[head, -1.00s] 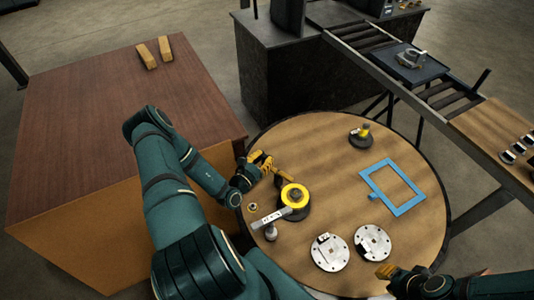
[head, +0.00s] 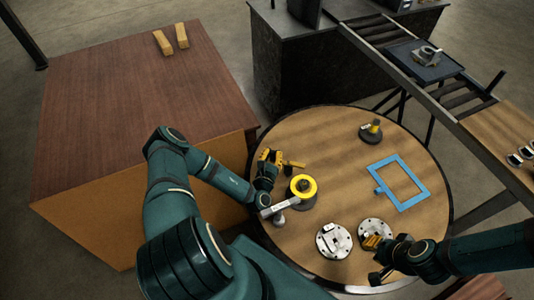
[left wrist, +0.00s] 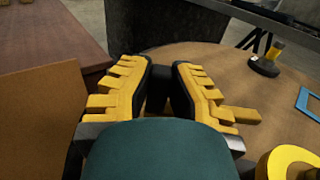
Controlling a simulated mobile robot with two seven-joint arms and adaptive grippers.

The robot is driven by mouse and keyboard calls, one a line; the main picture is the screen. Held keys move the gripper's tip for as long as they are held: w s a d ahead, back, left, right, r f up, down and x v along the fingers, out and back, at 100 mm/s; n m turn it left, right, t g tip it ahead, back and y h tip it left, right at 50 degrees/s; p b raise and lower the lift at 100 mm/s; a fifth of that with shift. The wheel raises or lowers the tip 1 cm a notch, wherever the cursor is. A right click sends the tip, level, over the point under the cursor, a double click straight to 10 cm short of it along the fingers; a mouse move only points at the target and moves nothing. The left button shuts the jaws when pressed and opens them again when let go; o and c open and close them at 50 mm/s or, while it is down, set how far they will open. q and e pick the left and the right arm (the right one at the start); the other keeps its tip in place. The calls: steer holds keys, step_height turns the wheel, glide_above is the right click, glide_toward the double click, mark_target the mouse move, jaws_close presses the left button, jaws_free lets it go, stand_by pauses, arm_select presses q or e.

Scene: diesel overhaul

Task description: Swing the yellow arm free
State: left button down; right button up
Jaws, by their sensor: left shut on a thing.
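The yellow arm (head: 294,164) is a short bar just behind a yellow ring (head: 314,188) on a dark round base on the round table. My left gripper (head: 269,157) is at the bar's left end and shut on it. The bar's free end points right, with a small gap to the ring. In the left wrist view the yellow arm (left wrist: 241,114) sticks out to the right from under the yellow fingers (left wrist: 160,80); its gripped part is hidden. My right gripper (head: 373,243) is over a white disc at the table's front; its opening is unclear.
White discs (head: 332,240) are at the front, a blue frame (head: 417,198) at the right, and a dark-based part (head: 371,132) at the back. A brown crate (head: 130,110) stands left of the table.

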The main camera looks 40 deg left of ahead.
stand_by(0.3)
arm_select(q)
steer(key=c, duration=0.9)
jaws_free()
steer(key=shift+o, duration=0.2)
step_height(320, 180, up, 10)
steer(key=shift+s, duration=0.1)
